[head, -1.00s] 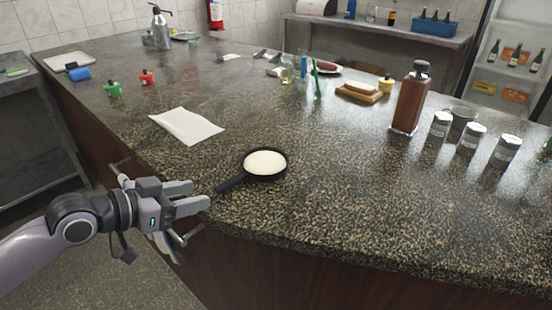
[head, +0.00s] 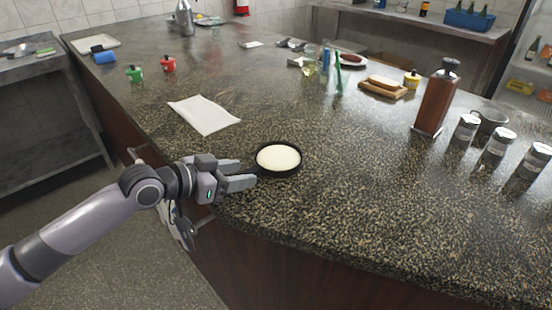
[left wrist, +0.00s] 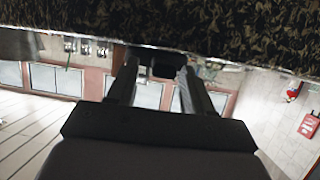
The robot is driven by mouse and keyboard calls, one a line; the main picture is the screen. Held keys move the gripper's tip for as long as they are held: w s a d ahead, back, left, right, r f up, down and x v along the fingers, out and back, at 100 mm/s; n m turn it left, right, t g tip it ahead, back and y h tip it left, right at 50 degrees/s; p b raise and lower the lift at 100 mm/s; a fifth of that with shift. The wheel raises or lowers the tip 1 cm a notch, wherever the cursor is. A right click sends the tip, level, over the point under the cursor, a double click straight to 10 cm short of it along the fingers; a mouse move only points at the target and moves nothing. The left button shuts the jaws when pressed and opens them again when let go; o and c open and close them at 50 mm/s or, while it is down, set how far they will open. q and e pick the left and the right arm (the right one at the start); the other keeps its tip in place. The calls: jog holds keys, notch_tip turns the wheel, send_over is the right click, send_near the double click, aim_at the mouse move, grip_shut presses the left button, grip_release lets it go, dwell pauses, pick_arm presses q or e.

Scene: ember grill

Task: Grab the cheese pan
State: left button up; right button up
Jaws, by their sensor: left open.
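The cheese pan (head: 298,166) is a small round black pan with a pale cream filling (head: 278,157). It rests on the speckled counter (head: 350,205) near the front left edge, in the head view. Its handle points toward my left gripper (head: 249,175) and is mostly hidden by the fingers there. The left gripper is open, with its fingertips close to the pan's near left side. In the left wrist view, a dark piece that looks like the handle end (left wrist: 163,66) shows between the two open fingers.
A white sheet (head: 204,115) lies behind the pan. A brown bottle (head: 436,98) and several grey tins (head: 497,148) stand to the right. Green (head: 135,74) and red (head: 168,64) small items sit farther back. The counter around the pan is clear.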

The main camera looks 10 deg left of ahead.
pick_arm(q)
jog(key=shift+w+d+f, duration=0.2)
jog(key=shift+w+d, duration=0.1)
jog(key=shift+w, duration=0.05)
grip_shut()
jog(key=shift+r, duration=0.15)
jog(key=shift+r, duration=0.1)
